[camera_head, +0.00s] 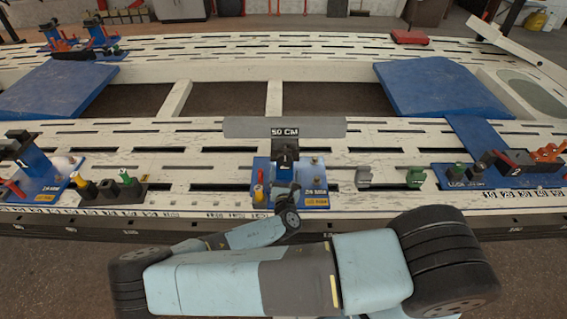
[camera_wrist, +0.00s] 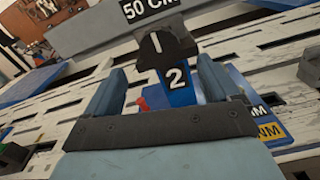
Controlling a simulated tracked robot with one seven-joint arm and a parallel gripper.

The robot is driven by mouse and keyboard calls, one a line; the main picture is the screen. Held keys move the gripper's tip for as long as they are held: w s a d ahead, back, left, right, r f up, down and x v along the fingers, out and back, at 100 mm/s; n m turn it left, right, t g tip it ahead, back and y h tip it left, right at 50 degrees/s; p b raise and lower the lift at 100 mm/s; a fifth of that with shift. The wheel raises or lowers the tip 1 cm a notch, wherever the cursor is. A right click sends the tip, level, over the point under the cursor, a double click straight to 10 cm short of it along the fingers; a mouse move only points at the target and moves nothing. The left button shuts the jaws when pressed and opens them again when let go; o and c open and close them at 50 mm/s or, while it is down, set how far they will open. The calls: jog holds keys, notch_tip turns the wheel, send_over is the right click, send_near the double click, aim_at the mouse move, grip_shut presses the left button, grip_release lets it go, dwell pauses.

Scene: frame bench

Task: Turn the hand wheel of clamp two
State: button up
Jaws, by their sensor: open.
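Clamp two has a blue post (camera_wrist: 178,85) marked 2 and a round black hand wheel (camera_wrist: 165,47) with a white line. In the head view its blue base (camera_head: 315,198) is at the front middle of the bench, with a dark upper part (camera_head: 285,150). My gripper (camera_wrist: 160,67) is open, with one blue-grey finger on each side of the post in the wrist view. The wheel appears just beyond the fingertips, in the gap between them. I see no contact with it. In the head view my arm partly hides the clamp's base.
A grey plate (camera_head: 230,127) marked 50 CM lies behind the clamp. Other clamps stand at the left (camera_head: 35,170) and right (camera_head: 515,165). Blue panels (camera_head: 440,85) lie further back.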

aim_at(285, 161)
jog(key=w, duration=0.6)
jog(key=shift+w+d, duration=0.1)
jog(key=shift+w, duration=0.3)
jog(key=c, duration=1)
jog(key=shift+a, duration=0.2)
jog(key=shift+c, duration=0.3)
jog(key=shift+d, duration=0.15)
